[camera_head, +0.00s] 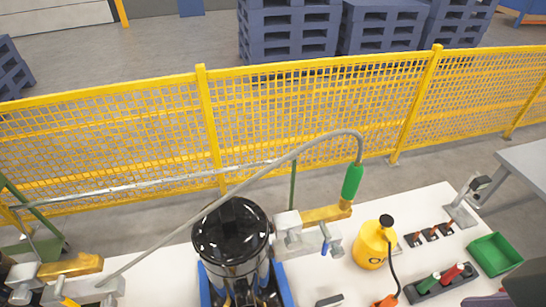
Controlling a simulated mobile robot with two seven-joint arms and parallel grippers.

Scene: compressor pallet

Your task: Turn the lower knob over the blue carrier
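The blue carrier (285,286) stands at the bottom centre of the head view and runs out of the lower edge. It holds an upright, glossy black cylinder (231,231). A grey-white block (292,240) with a brass bar (320,215) and a small blue lever (325,240) is just right of the cylinder. A similar block with a brass piece (72,266) is at the lower left. I cannot make out which part is the lower knob; the lower part of the carrier is cut off. Neither of my grippers can be made out in this view.
A grey hose arches over the cylinder to a green handle (352,182). A yellow bottle (373,244), a green bin (494,254) and a dark tool holder (441,283) stand on the white table (433,200). A yellow mesh fence (290,115) runs behind.

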